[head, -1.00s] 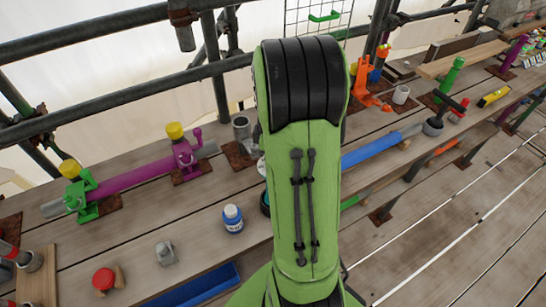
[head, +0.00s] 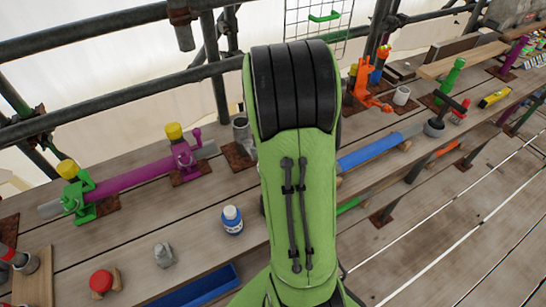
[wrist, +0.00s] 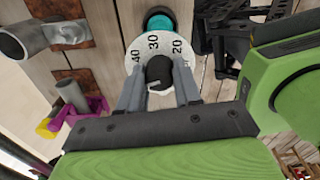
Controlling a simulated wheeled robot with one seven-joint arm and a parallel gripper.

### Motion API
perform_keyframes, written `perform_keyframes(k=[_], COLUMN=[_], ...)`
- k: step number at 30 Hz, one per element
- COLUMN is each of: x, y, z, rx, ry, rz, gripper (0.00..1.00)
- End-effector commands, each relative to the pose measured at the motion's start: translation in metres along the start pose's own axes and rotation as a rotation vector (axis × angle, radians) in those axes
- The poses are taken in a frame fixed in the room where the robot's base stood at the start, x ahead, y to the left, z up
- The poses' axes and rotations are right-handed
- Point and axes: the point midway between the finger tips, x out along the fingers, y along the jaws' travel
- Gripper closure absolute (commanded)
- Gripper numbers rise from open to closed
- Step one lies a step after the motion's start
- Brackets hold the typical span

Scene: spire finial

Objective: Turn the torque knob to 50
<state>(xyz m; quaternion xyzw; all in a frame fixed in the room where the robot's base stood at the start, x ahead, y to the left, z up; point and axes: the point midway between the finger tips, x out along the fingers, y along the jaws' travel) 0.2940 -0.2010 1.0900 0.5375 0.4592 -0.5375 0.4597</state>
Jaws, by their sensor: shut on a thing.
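In the wrist view, a white dial (wrist: 138,57) marked 40, 30 and 20 surrounds the dark round torque knob (wrist: 159,69). The 30 is at the top of the dial, closest to a teal round part (wrist: 160,30) with a black rim. The 40 is to its left and the 20 to its right. My gripper (wrist: 159,77) has one grey finger on each side of the knob and is shut on it. The 50 is not visible. In the head view, my green arm hides the dial, the knob and my gripper.
On the plank bench are a purple tube (head: 135,178) in clamps, a blue-and-white bottle (head: 232,220), a red knob (head: 102,281) and a blue tray (head: 205,288). A blue bar (head: 372,152) and an orange clamp (head: 368,88) are to the right. Scaffold poles run behind.

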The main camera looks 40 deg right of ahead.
Motion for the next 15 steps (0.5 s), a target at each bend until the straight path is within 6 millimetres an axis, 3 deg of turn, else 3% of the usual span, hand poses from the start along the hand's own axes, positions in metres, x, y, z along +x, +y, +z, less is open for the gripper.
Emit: perform_keyframes(k=[15], x=[0.0007], y=[-0.0006], z=[-0.0003], rx=[-0.064], ry=[0.001], rz=[-0.003], gripper=[0.97])
